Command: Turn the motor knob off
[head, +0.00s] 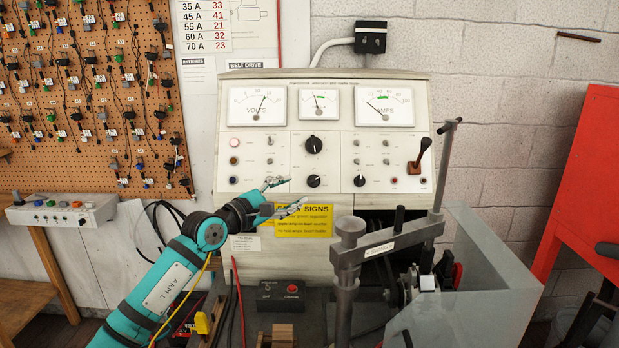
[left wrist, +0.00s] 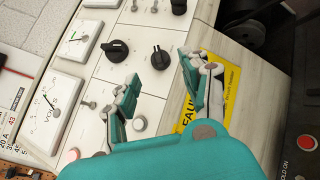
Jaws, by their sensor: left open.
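The grey-white test panel (head: 232,165) carries three black knobs. A larger knob (head: 314,145) sits in the middle section, and a smaller knob (head: 314,181) sits below it. Another small knob (head: 360,180) is to the right. Their labels are too small to read, so I cannot tell which is the motor knob. My left gripper (head: 283,195) is open and empty, left of and slightly below the lower middle knob. In the left wrist view, the lower middle knob (left wrist: 160,57) lies just beyond my spread fingers (left wrist: 160,84), apart from them. My right gripper is not in view.
A yellow sign (head: 304,221) hangs below the knobs, close to my left fingers. A grey metal clamp post (head: 347,265) rises in front, right of my gripper. A control box (head: 281,296) with a red button sits below.

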